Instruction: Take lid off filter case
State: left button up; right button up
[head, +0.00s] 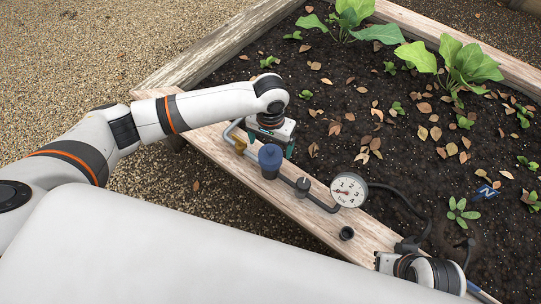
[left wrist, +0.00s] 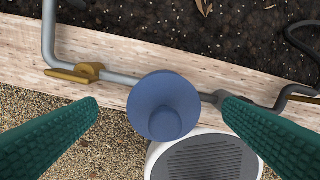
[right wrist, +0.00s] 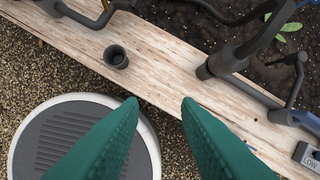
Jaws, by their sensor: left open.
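The blue filter case (head: 270,160) sits in the pipe line along the bed's wooden edge. It also shows in the left wrist view (left wrist: 160,92) as a wide round blue top with a narrower round part. I cannot make out a seam between lid and case. My left gripper (head: 270,146) is just above it, pointing down. Its green fingers are open, one on each side of the case and apart from it in the left wrist view. My right gripper (right wrist: 160,103) is open and empty over the gravel and plank edge; its fingertips are hidden in the head view.
A pressure gauge (head: 348,190) stands on the pipe right of the case. A brass valve handle (left wrist: 75,73) is left of it. A small dark cup (head: 346,233) sits on the plank (head: 318,226). A hose (head: 405,198), plants and soil lie behind.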

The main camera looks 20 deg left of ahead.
aim_at(271, 153)
pick_arm(q)
notch_tip(271, 153, down, 4)
jog(key=shift+s+d+f+b, duration=0.15)
jog(key=shift+f+b, duration=0.1)
jog(key=shift+b, duration=0.6)
jog(key=c, duration=1)
